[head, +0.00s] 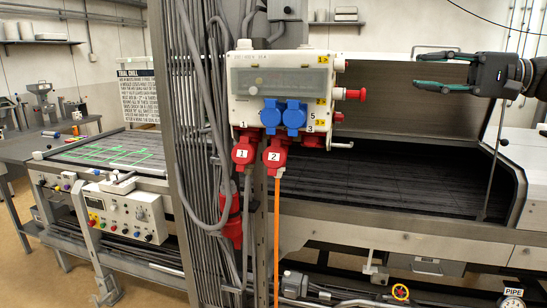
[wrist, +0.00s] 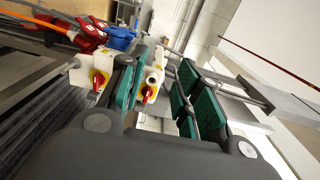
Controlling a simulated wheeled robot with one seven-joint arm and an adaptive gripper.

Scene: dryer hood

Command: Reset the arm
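My gripper (head: 418,71) is at the upper right in the head view, held in the air and pointing left. Its two dark fingers with green pads are spread apart, with nothing between them. In the wrist view my gripper (wrist: 160,78) also shows its green-padded fingers apart and empty. Only the end of my arm shows, at the right edge of the head view. The raised metal hood (head: 400,100) is behind my gripper, above the dark dryer bed (head: 390,178).
A white electrical box (head: 280,82) with blue sockets (head: 295,114) and red plugs (head: 244,152) hangs left of my gripper. A thin metal rod (head: 492,160) stands below my gripper. A screen-printing table (head: 105,152) is at the left. The air between gripper and box looks clear.

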